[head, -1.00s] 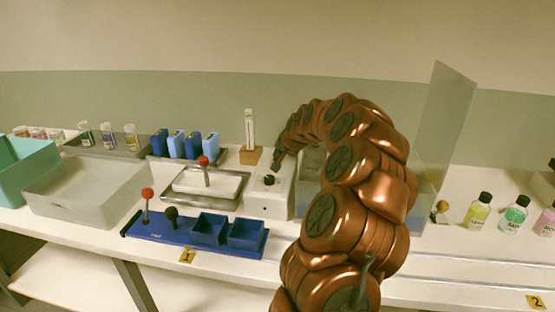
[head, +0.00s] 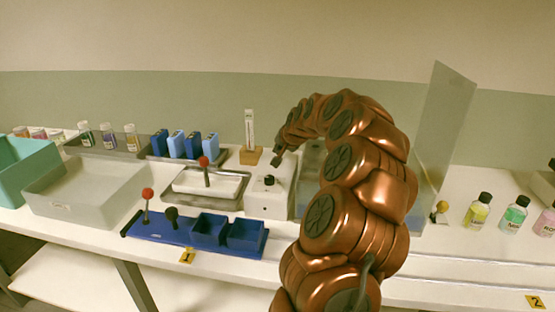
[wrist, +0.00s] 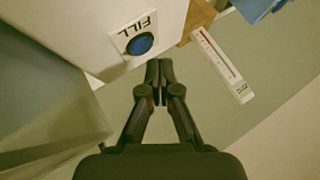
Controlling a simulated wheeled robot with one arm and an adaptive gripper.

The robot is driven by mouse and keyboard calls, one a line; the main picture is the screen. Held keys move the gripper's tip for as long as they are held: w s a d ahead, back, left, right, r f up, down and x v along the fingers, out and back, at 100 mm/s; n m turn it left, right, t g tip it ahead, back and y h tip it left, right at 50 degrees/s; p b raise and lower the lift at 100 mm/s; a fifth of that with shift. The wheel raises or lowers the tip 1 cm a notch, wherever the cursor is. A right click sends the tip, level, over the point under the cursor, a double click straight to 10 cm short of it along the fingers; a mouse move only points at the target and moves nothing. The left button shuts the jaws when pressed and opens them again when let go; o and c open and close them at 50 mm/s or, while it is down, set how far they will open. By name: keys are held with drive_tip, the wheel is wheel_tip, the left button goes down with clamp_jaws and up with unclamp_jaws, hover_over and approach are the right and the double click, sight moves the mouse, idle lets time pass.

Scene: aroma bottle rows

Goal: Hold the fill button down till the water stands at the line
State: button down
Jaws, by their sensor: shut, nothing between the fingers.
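The fill button (wrist: 140,43) is a round blue button on a plate marked FILL, on a face of a white box (wrist: 90,30). The box also shows in the head view (head: 283,200), with a black knob on top. My gripper (wrist: 160,70) is shut and empty in the wrist view, its tips beside the button and seemingly apart from it. In the head view my gripper (head: 277,158) is just above the back of the box. A clear tank (head: 309,170) beside the box is mostly hidden by my arm. I cannot make out the water or the line.
A scale strip on a wooden block (head: 250,156) stands behind the box, close to my gripper. A clear upright panel (head: 445,125) stands right of my arm. A blue lever station (head: 185,232) is at front left. Several bottles (head: 478,211) stand at right.

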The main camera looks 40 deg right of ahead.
drive_tip(key=shift+r+p, duration=0.5)
drive_tip(key=shift+r, duration=2)
